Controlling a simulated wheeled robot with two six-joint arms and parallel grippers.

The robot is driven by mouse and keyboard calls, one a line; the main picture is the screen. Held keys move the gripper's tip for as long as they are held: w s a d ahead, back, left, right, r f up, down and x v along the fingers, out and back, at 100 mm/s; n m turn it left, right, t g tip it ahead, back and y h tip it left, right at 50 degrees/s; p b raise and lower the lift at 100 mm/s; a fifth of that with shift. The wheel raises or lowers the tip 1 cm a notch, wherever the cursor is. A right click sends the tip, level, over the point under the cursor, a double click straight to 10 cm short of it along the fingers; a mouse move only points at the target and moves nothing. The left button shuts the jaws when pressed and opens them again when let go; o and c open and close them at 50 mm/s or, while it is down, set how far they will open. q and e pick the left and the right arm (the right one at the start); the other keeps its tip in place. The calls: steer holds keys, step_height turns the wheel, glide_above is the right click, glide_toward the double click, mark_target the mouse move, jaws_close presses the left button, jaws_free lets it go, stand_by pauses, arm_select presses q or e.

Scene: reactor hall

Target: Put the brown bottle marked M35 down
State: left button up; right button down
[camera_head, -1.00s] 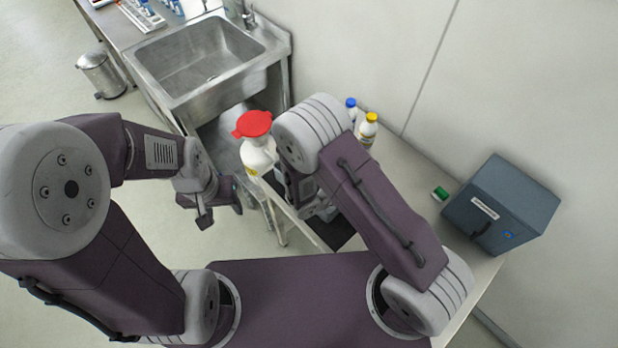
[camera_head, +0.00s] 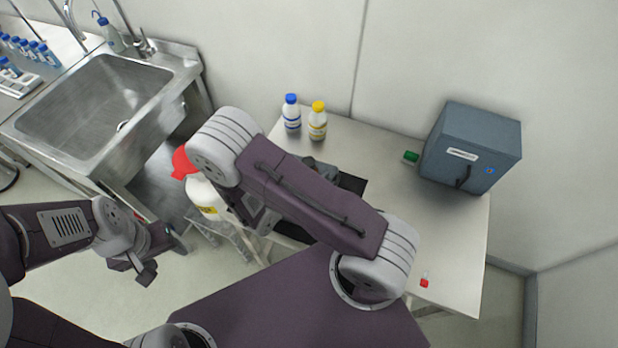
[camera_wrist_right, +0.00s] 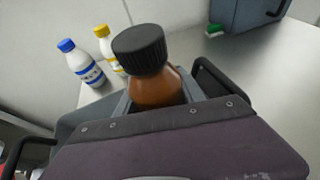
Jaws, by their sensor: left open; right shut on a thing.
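The brown bottle (camera_wrist_right: 157,88) with a black ribbed cap shows in the right wrist view. It stands upright between the jaws of my right gripper (camera_wrist_right: 155,104), which is shut on it. Its lower part and any M35 mark are hidden by the gripper. In the head view my right arm hides the bottle, above or near a black mat (camera_head: 351,183) on the pale table. I cannot tell whether the bottle touches a surface. My left gripper (camera_head: 142,267) is open and empty, low at the left, away from the table.
A blue-capped bottle (camera_head: 291,114) and a yellow-capped bottle (camera_head: 317,121) stand at the table's back left. A dark box device (camera_head: 470,148) and a small green item (camera_head: 410,157) are at the right. A red-topped white container (camera_head: 206,195) stands beside the sink (camera_head: 95,110). The table's right front is mostly clear.

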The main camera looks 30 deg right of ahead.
steer(key=shift+w+a+f+b, duration=0.15)
steer(key=shift+a+f+b, duration=0.1)
steer(key=shift+f, duration=0.4)
steer(key=shift+w+a+f+b, duration=0.15)
steer(key=shift+a+f, duration=0.05)
steer(key=shift+f, duration=0.4)
steer(key=shift+w+a+r, duration=0.1)
steer(key=shift+w+a, duration=0.05)
steer(key=shift+a, duration=0.05)
steer(key=shift+s+d+f, duration=0.3)
steer(key=shift+s+d, duration=0.1)
steer(key=shift+d, duration=0.1)
steer(key=shift+w+a+f+b, duration=0.25)
steer(key=shift+f+b, duration=0.1)
steer(key=shift+b, duration=0.15)
steer(key=c, duration=0.7)
jaws_free()
steer(key=shift+s, duration=0.1)
arm_select(q)
steer(key=f, duration=0.2)
steer(key=w+a+f, duration=0.1)
steer(key=shift+f, duration=0.2)
arm_select(e)
steer(key=shift+d, duration=0.15)
arm_select(q)
steer(key=shift+a, duration=0.1)
